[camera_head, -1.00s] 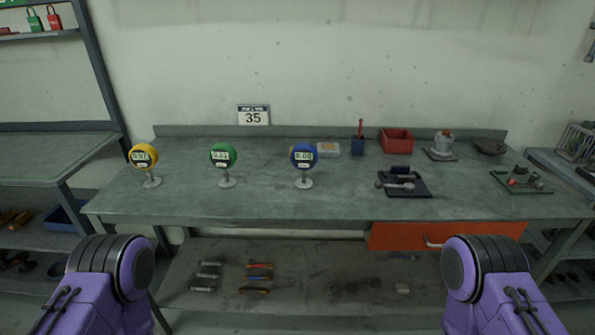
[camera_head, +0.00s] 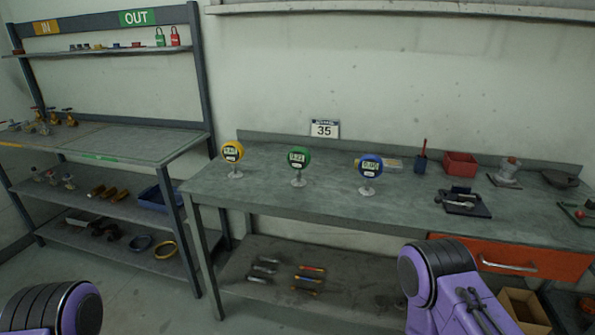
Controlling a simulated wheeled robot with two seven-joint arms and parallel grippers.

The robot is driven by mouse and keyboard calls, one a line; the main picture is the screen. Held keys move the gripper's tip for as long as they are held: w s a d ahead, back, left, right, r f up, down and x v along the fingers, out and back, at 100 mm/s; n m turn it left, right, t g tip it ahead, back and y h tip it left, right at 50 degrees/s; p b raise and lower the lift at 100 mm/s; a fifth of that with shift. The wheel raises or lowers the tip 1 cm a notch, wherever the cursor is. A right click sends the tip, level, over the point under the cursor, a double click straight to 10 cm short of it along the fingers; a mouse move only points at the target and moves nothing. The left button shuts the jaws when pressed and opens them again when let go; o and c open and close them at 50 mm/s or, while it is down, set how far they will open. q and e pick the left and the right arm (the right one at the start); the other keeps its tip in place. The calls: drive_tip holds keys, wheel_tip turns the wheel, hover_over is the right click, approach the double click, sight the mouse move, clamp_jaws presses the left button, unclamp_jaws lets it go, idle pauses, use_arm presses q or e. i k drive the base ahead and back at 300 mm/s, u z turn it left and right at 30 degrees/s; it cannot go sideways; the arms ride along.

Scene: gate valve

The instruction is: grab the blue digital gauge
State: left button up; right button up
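The blue digital gauge (camera_head: 369,168) stands upright on a small round foot on the grey-green workbench (camera_head: 330,210), right of the other two gauges. A green gauge (camera_head: 299,158) stands in the middle and a yellow gauge (camera_head: 232,152) at the left, near the bench's left end. Nothing touches the blue gauge from the front. My purple arm links show at the bottom left and bottom right. Neither gripper is in the picture.
Behind the blue gauge lies a small pale box (camera_head: 393,165). A blue cup with a red tool (camera_head: 421,163), a red bin (camera_head: 460,164) and a black tray (camera_head: 466,204) are to its right.

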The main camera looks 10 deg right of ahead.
sight(368, 162)
drive_tip(key=u, duration=0.95)
drive_tip(key=i, duration=1.4)
drive_tip(key=z, duration=2.65)
